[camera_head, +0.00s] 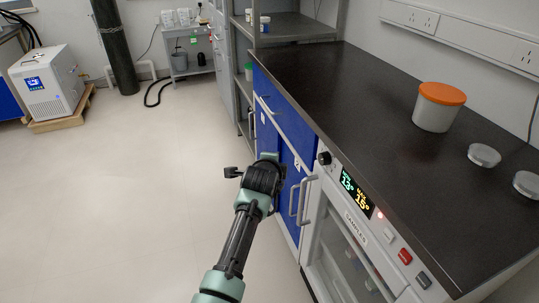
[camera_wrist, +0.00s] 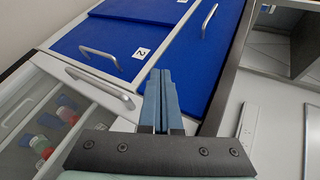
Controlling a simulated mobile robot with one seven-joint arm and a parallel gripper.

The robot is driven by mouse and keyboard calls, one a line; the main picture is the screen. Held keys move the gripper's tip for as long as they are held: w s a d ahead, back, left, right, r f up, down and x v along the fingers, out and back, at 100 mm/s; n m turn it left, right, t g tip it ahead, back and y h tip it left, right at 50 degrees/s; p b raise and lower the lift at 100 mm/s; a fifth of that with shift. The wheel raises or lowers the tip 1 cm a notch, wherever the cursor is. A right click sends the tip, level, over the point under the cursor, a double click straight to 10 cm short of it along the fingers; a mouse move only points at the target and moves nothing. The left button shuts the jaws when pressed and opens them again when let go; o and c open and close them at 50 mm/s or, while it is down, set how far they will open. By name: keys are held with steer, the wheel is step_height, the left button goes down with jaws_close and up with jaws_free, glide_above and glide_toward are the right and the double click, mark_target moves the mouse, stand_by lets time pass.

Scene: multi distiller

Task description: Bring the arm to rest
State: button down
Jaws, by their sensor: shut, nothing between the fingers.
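My gripper (camera_wrist: 161,75) shows in the wrist view with its two blue-grey fingers together and nothing between them. In the head view my arm reaches forward from the bottom, and its wrist end is in front of the blue cabinet doors (camera_head: 290,152), left of the counter edge. The fingers are not clear in that view. In the wrist view the fingertips lie over the blue cabinet front (camera_wrist: 205,75), between metal bar handles; I cannot tell whether they touch anything.
A glass-fronted appliance labelled SAMPLES (camera_head: 357,224) stands close to the right of my arm. The dark counter (camera_head: 330,80) carries an orange-lidded tub (camera_head: 437,108) and metal discs (camera_head: 484,155). The floor (camera_head: 130,190) to the left is clear. A white machine (camera_head: 48,84) stands far left.

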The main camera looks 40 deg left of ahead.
steer(key=shift+s+a+r, duration=0.25)
steer(key=shift+s+r, duration=0.05)
steer(key=shift+s, duration=0.15)
